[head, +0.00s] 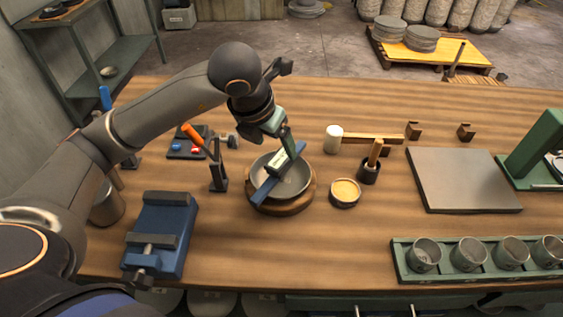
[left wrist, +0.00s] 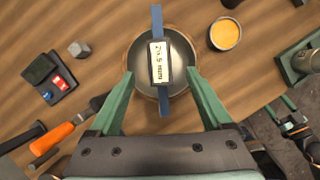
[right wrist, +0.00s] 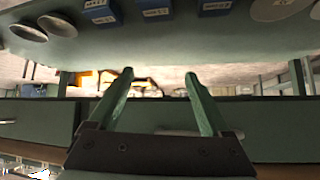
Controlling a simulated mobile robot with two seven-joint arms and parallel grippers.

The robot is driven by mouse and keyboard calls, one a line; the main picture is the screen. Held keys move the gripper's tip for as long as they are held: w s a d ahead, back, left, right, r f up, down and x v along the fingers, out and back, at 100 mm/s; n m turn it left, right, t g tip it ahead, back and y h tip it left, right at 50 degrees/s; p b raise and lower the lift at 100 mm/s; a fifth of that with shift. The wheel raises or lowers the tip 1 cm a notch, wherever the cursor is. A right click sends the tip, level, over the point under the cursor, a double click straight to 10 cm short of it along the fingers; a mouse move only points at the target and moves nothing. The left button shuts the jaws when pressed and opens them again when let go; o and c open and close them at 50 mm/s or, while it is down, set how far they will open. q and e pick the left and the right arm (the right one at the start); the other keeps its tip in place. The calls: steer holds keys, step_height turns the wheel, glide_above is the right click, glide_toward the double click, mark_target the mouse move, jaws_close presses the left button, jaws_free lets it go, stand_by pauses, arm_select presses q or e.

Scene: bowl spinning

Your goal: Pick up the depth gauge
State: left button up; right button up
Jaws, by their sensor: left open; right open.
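The depth gauge is a blue bar (head: 262,195) with a pale display block at its middle. It lies across the rim of a grey metal bowl (head: 298,185), which sits on a round wooden base (head: 283,208). My right gripper (right wrist: 159,75) is open and empty, facing a green bench or shelf.
A white-headed mallet (head: 334,139), a round tin (head: 345,192) and a dark pot (head: 368,171) stand right of the bowl. A grey slab (head: 462,180) and cup rack (head: 396,262) lie right.

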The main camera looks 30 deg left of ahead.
mark_target(280, 158)
arm_select(q)
steer(key=p+x, duration=0.1)
steer(key=x, duration=0.6)
steer(key=shift+f, duration=0.3)
steer(key=shift+c, duration=0.4)
jaws_close()
steer(key=shift+r, duration=0.1)
